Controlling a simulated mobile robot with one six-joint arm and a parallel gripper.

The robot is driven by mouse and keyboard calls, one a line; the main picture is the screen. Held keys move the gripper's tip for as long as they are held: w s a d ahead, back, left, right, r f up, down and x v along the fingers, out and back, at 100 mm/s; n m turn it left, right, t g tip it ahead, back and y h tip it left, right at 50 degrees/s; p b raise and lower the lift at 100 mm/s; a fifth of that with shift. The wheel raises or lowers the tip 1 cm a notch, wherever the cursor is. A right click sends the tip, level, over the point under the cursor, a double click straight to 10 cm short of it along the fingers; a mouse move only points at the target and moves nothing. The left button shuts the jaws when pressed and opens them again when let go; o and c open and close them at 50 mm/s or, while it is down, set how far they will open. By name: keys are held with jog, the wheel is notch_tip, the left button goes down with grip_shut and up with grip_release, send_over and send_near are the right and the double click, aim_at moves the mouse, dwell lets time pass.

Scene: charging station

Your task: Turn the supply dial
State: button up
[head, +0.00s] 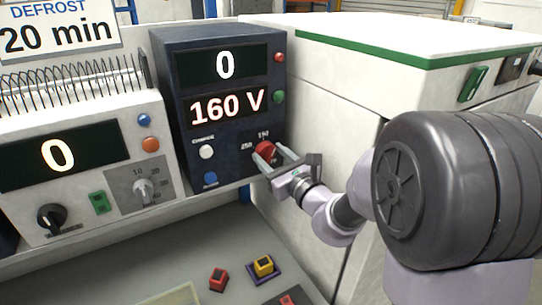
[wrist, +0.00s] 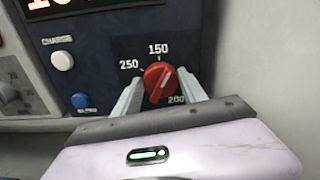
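The red supply dial (wrist: 158,80) is on the lower right of the dark blue supply unit (head: 182,95); it also shows in the head view (head: 265,150). Labels 250, 150 and 200 surround it at left, top and lower right. The unit's upper display (head: 225,64) reads 0 and its lower display (head: 227,106) reads 160 V. My gripper (wrist: 160,86) is at the dial, with one finger on each side of it. The fingers are apart; whether they touch the dial is hard to tell.
The supply unit also has a white button (wrist: 62,60) marked CHARGE and a blue button (wrist: 80,100). A white unit (head: 85,160) with its own dials stands to the left. Red (head: 219,279) and yellow (head: 263,266) blocks lie below. A white cabinet (head: 340,95) stands at right.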

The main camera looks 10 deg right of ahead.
jog(key=c, duration=0.5)
jog(key=shift+o, duration=0.2)
jog(key=shift+r+m+p, duration=0.1)
jog(key=shift+m+p, duration=0.3)
jog(key=m+p, duration=0.2)
jog(key=shift+d+m, duration=0.1)
jog(key=shift+m, duration=0.2)
jog(key=shift+m+p, duration=1.1)
jog(key=shift+p, duration=0.1)
jog(key=shift+m, duration=0.3)
jog(key=o, duration=1.4)
jog(key=shift+c, duration=0.2)
